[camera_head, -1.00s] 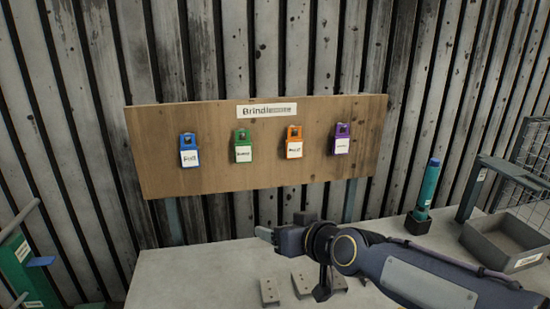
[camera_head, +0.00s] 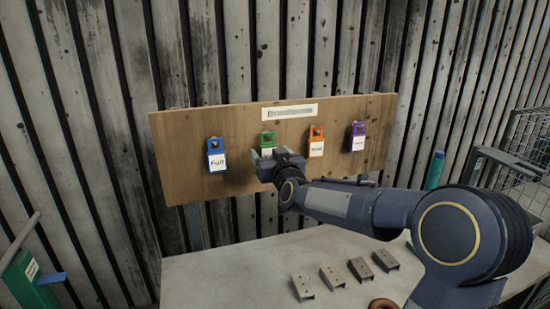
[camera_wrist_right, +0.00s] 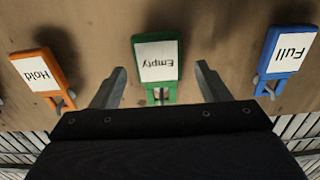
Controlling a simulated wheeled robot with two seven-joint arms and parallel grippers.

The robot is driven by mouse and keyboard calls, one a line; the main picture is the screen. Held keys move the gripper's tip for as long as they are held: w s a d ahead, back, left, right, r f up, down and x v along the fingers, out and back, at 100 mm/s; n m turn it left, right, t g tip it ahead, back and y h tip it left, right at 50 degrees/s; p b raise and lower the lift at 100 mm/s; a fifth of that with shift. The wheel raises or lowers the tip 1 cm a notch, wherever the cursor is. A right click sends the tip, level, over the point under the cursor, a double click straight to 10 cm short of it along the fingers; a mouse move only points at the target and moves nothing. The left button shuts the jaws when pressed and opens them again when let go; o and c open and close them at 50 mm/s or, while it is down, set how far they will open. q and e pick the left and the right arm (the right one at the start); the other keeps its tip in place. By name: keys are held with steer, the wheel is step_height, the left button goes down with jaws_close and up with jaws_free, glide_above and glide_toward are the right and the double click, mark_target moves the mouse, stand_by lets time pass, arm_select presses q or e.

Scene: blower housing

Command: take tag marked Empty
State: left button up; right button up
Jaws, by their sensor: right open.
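The green tag marked Empty (camera_wrist_right: 158,60) hangs on the wooden board (camera_head: 180,165), upside down in the right wrist view. It also shows in the head view (camera_head: 268,140), its lower part hidden behind my right gripper. My right gripper (camera_wrist_right: 160,80) is open, with one finger on each side of the green tag and gaps between. I cannot tell whether the fingers reach the tag's depth. The blue Full tag (camera_head: 216,155) hangs to its left in the head view, and the orange Hold tag (camera_wrist_right: 42,72) and the purple tag (camera_head: 357,138) to its right. My left gripper is not in view.
A grey table (camera_head: 235,275) stands below the board with several metal brackets (camera_head: 332,275) on it. A teal cylinder (camera_head: 435,170) and a wire basket (camera_head: 525,140) are at right. A green object (camera_head: 28,285) stands at lower left.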

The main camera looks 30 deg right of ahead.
steer(key=shift+w+d, duration=0.15)
steer(key=shift+c, duration=0.3)
steer(key=c, duration=1)
steer(key=shift+r+p, duration=0.45)
steer(key=shift+r, duration=0.2)
steer(key=v, duration=0.6)
